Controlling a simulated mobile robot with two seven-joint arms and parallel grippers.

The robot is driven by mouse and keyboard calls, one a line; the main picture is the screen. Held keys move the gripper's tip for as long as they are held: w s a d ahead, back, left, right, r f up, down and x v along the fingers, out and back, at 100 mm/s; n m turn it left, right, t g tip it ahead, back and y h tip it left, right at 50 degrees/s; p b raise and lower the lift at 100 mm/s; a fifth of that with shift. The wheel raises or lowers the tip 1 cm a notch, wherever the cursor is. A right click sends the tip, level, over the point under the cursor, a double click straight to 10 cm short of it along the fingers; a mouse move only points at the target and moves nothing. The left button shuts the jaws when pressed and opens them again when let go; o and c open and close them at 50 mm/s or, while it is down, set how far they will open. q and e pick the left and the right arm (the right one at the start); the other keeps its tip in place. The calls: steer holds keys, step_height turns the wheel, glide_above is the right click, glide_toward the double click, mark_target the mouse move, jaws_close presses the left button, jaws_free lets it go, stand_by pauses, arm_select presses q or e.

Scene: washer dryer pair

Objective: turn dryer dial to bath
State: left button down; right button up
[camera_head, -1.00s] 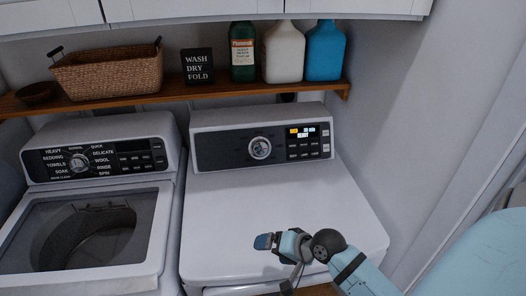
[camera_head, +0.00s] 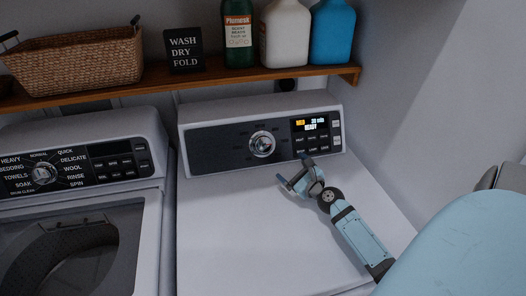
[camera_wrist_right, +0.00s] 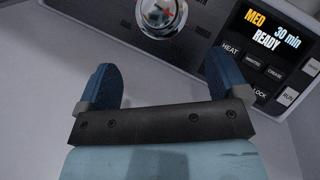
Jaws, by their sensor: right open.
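The dryer (camera_head: 290,240) is the white machine on the right, with a dark control panel. Its round silver dial (camera_head: 262,144) sits left of the lit display (camera_head: 310,124), which reads MED, 30 min, READY. The labels around the dial are too faint to read. My right gripper (camera_head: 294,172) is open and empty, below and a little right of the dial and apart from it. My left gripper is not in view.
The washer (camera_head: 150,215) with its own dial (camera_head: 44,173) stands left of the dryer. A wooden shelf (camera_head: 200,87) above holds a basket (camera_head: 80,62), a sign (camera_head: 184,50) and several bottles. A wall is at the right. The dryer top is clear.

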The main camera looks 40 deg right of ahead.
mark_target(265, 146)
steer(key=w, duration=0.4)
steer(key=w+d, duration=0.1)
steer(key=w, duration=0.8)
steer(key=shift+w+d+f, duration=0.1)
steer(key=shift+w+d, duration=0.25)
steer(key=c, duration=0.9)
